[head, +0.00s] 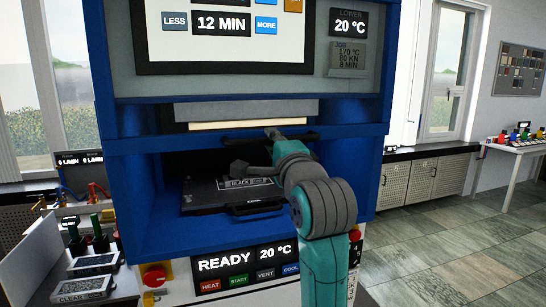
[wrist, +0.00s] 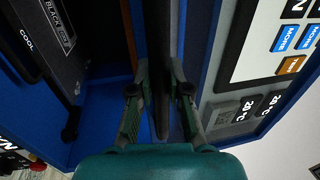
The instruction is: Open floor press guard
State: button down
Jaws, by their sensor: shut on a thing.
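The blue floor press (head: 120,190) fills the middle of the head view. The guard's dark handle bar (head: 305,137) runs across the top of the press opening, below a grey panel with a pale strip. My gripper (head: 272,134) is shut on the handle bar. In the wrist view my gripper (wrist: 160,85) has a finger on each side of the dark bar (wrist: 164,45). The opening under the bar looks uncovered; I cannot tell if a clear pane is there. A black mould (head: 225,192) with a label lies inside.
A screen and the READY panel with coloured buttons (head: 238,281) are on the press front. A bench with trays (head: 90,264) and bottles stands at left. Cabinets (head: 425,182) and a side table (head: 520,145) stand at right. The tiled floor (head: 440,245) at right is clear.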

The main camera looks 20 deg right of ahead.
jog(key=shift+r, duration=0.2)
jog(key=c, duration=1.1)
grip_release()
jog(key=s+f, duration=0.2)
jog(key=s, duration=0.9)
jog(key=shift+s+f, duration=0.2)
jog(key=shift+s, duration=0.15)
jog(key=shift+f, duration=0.1)
